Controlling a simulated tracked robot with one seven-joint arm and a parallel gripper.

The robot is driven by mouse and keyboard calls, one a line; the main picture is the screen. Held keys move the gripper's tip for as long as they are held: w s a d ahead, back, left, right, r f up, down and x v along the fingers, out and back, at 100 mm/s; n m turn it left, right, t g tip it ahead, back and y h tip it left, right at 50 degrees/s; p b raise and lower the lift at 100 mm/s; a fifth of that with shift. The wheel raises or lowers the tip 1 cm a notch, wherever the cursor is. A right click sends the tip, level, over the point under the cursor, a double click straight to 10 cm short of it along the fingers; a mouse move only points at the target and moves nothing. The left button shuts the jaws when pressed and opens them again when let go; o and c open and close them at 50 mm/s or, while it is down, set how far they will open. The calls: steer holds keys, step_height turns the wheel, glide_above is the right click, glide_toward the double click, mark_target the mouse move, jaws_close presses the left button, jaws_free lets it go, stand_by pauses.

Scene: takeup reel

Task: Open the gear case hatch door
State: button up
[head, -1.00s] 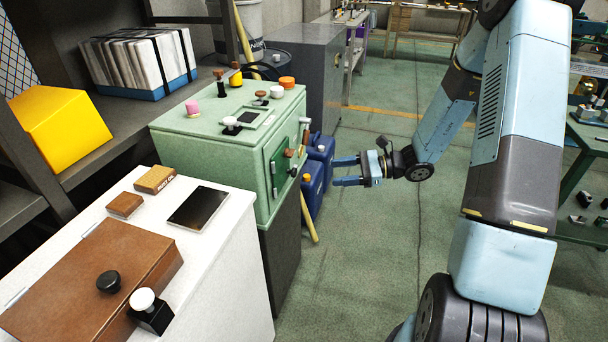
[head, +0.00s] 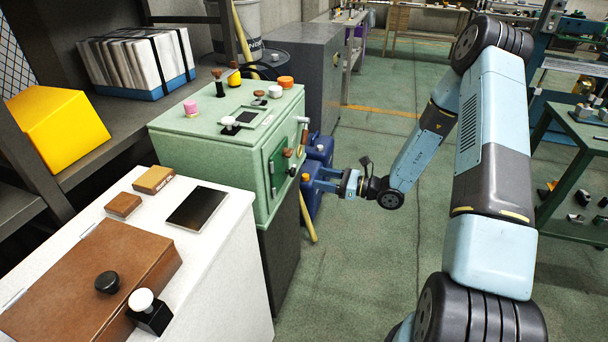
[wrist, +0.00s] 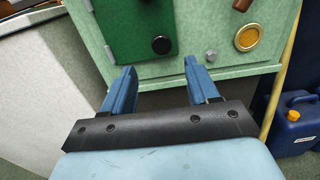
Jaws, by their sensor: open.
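The gear case (head: 200,155) is a pale green cabinet. Its hatch door (head: 277,172) is a dark green panel on the front face and looks shut. The door also shows at the top of the wrist view (wrist: 130,28), with a round black knob (wrist: 161,45) near its lower right corner. My gripper (head: 319,180) is open and empty, in front of the case and apart from the door. In the wrist view its two fingers (wrist: 159,70) point at the case front, below the knob. The door's upper part is outside the wrist view.
A yellow round fitting (wrist: 248,38) and a brown handle sit right of the door. Blue canisters (head: 318,155) and a yellow pole (head: 307,216) stand beside the case. A white cabinet (head: 225,250) is nearer.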

mark_target(294, 173)
steer(key=x, duration=0.8)
steer(key=shift+w+a, duration=0.1)
steer(key=shift+f, duration=0.1)
jaws_close()
stand_by(0.4)
